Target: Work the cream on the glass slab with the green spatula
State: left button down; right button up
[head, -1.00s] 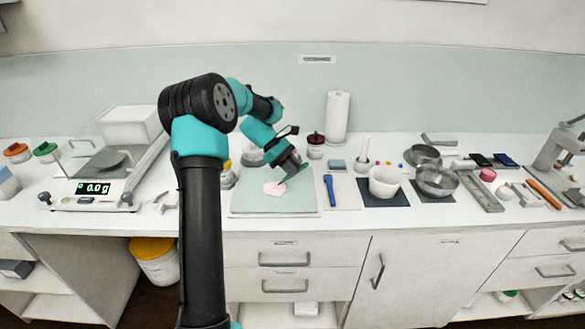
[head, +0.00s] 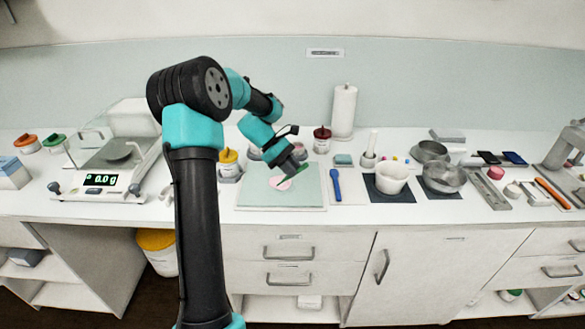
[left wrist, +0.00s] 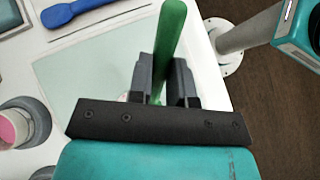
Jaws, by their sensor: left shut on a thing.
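The glass slab (head: 252,200) lies pale green on the bench, left of the middle in the head view. It also shows in the left wrist view (left wrist: 95,75). A pink patch of cream (head: 282,185) lies on it, partly hidden by the green spatula (head: 296,179). My left gripper (head: 290,168) is over the slab and shut on the spatula, whose green handle (left wrist: 170,35) stands up between the fingers in the left wrist view. The spatula's tip is at the cream; I cannot tell whether it touches. My right gripper is not in view.
A blue spatula (head: 336,184) lies right of the slab. Beyond it are a white mortar (head: 391,178) on a dark mat and metal bowls (head: 443,177). A balance (head: 110,175) stands left. Jars and a paper roll (head: 343,112) stand behind the slab.

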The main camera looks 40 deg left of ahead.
pick_arm(q)
jog(key=shift+w, duration=0.1)
jog(key=shift+w+a+f, duration=0.1)
jog(key=shift+w+a, duration=0.15)
jog(key=shift+w, duration=0.8)
jog(key=shift+w+a, duration=0.25)
jog(key=shift+w, duration=0.75)
jog(key=shift+s+d, duration=0.25)
jog(key=shift+s, duration=0.85)
jog(key=shift+s+d, duration=0.25)
jog(key=shift+s, duration=0.85)
jog(key=shift+w+a, duration=0.25)
jog(key=shift+w, duration=0.85)
jog(key=shift+w+a, duration=0.25)
jog(key=shift+w, duration=0.85)
jog(key=shift+s, duration=0.1)
jog(key=shift+s+d, duration=0.25)
jog(key=shift+s, duration=0.8)
jog(key=shift+s+d, duration=0.25)
jog(key=shift+s, duration=0.8)
jog(key=shift+w, duration=0.1)
